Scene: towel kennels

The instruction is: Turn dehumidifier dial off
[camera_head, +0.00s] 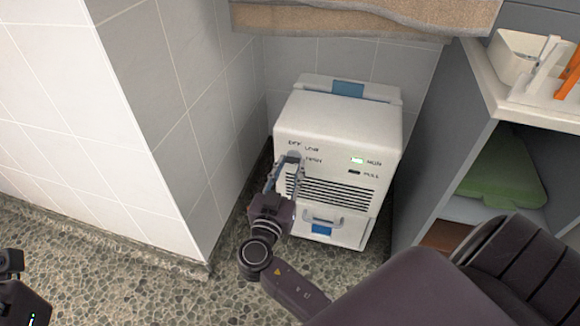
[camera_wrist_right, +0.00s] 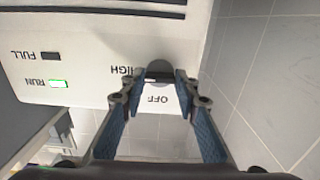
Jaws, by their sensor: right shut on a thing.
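The white dehumidifier (camera_head: 338,128) stands on the floor in the wall corner. The green RUN light (camera_head: 357,160) is lit; the FULL light (camera_head: 354,172) is dark. My right gripper (camera_head: 291,163) reaches the panel's upper left and is shut on the dial, with one finger (camera_wrist_right: 158,80) on each side. In the head view the fingers mostly hide the dial. Its pointer direction is not clear. My left gripper (camera_head: 20,292) shows only partly at the lower left edge.
A white tiled wall corner (camera_head: 150,110) juts out left of the dehumidifier. A grey shelf unit (camera_head: 440,150) stands close on its right. Brown towels (camera_head: 370,18) hang above. The pebbled floor (camera_head: 160,290) in front is clear at left.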

